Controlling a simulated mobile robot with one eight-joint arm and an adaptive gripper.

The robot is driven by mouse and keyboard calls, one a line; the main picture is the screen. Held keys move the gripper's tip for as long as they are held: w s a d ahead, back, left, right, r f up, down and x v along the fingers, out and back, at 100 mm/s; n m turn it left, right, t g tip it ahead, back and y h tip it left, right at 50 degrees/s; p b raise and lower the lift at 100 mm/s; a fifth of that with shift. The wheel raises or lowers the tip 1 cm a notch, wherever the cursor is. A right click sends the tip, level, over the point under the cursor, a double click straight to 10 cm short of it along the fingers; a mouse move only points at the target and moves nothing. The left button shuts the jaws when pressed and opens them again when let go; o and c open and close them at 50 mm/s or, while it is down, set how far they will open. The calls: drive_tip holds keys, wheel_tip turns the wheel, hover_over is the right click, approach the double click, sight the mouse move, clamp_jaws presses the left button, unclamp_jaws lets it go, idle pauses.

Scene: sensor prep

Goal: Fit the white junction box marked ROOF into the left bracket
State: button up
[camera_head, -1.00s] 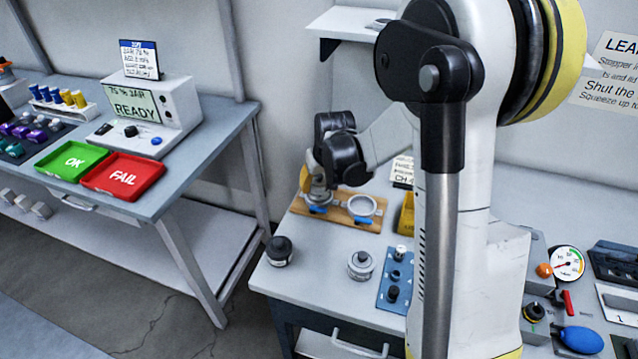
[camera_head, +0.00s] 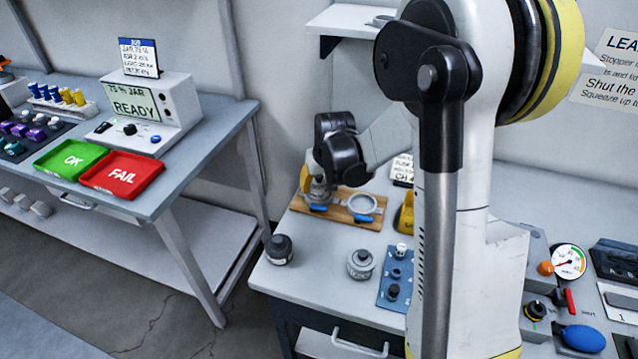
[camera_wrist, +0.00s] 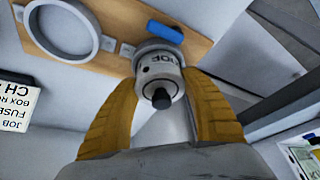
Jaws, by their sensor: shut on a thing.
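The white junction box (camera_wrist: 160,72), with part of the lettering ROOF showing, is in my gripper (camera_wrist: 160,100), which is shut on it. A dark round knob is on its near end. In the wrist view the box's far end meets the ring of the left bracket (camera_wrist: 160,47), beside a blue lever (camera_wrist: 165,32). I cannot tell how deep it sits in the ring. In the head view my gripper (camera_head: 318,180) is over the left bracket on the wooden board (camera_head: 338,211), and largely hides the box. The right bracket (camera_head: 362,204) is an empty ring.
A dark-topped jar (camera_head: 279,250) and a grey jar (camera_head: 360,264) stand in front of the board. A blue plate (camera_head: 394,285) with small parts is to their right, and a yellow bin (camera_head: 405,216) stands right of the board. A shelf (camera_head: 345,22) juts from the wall above.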

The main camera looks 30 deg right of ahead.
drive_tip(key=shift+f, duration=0.35)
idle(0.3)
drive_tip(key=o, duration=1.2)
drive_tip(key=shift+c, duration=0.2)
drive_tip(key=shift+r, duration=0.15)
drive_tip(key=shift+r+p, duration=2.4)
drive_tip(key=shift+r, duration=1)
